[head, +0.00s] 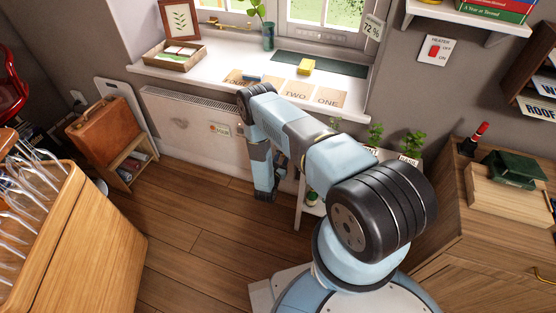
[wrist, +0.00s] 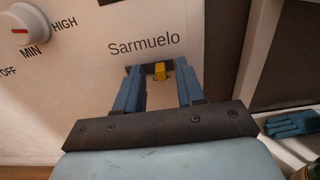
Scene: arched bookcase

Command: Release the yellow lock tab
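The yellow lock tab (wrist: 160,71) is a small upright yellow piece in the wrist view, below the word "Sarmuelo" on the white heater panel (wrist: 85,75). A dark part shows behind or around it. My gripper (wrist: 160,88) is open, with its two blue fingers on either side of the tab in the picture and visible gaps to it. I cannot tell how far the fingertips are from the panel. In the head view, my arm hides the right part of the heater (head: 185,125), and the tab does not show there.
A white knob (wrist: 34,27) marked MIN and HIGH is at the panel's upper left. A blue glove (wrist: 292,123) lies on a shelf to the right. The windowsill (head: 215,70) overhangs the heater. Wooden floor (head: 195,220) is clear in front.

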